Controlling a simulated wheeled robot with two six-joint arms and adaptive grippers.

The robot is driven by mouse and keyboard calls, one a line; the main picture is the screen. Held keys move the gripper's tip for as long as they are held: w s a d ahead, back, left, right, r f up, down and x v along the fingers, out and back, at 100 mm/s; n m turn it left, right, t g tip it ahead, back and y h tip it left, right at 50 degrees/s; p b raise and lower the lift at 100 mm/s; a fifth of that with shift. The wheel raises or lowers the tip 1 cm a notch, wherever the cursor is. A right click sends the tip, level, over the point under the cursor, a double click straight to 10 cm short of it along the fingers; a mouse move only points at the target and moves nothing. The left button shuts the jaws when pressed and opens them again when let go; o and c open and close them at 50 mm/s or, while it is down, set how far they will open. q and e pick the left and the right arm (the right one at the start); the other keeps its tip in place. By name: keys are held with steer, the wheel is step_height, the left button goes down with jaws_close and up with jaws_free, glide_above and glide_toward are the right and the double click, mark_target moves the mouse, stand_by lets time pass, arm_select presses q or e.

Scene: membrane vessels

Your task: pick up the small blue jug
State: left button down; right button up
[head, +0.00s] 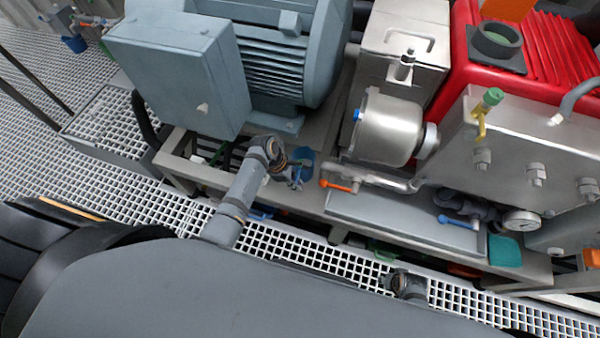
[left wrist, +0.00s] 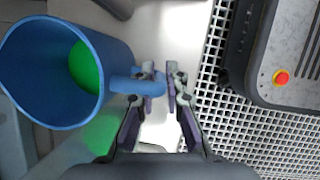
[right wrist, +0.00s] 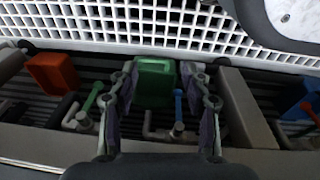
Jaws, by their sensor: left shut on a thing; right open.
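The small blue jug (left wrist: 112,48) fills the left side of the left wrist view, its open mouth facing left and a green patch showing inside. Its handle reaches between the fingertips of my left gripper (left wrist: 162,82), which is shut on it.
A grey motor (head: 275,55) and its box (head: 180,75) stand behind the left gripper. A steel cylinder (head: 385,130) and orange-handled valve (head: 335,185) are to its right. A red container (right wrist: 53,72) and a blue one (right wrist: 300,102) lie either side of the right gripper. White grating (head: 300,248) runs along the front.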

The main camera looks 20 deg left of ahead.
arm_select(q)
steer(key=shift+r, duration=0.15)
steer(key=shift+r, duration=0.3)
step_height(320, 180, up, 2)
steer(key=shift+r+p, duration=0.1)
steer(key=shift+p, duration=0.65)
step_height(320, 180, up, 6)
steer(key=shift+r+p, duration=0.25)
steer(key=shift+p, duration=0.95)
steer(key=shift+r, duration=0.25)
arm_select(e)
steer(key=s+d+f, duration=0.1)
steer(key=s+f, duration=0.2)
steer(key=s, duration=0.3)
steer(key=shift+s+d+f, duration=0.15)
steer(key=shift+s+f, duration=0.1)
steer(key=shift+f, duration=0.1)
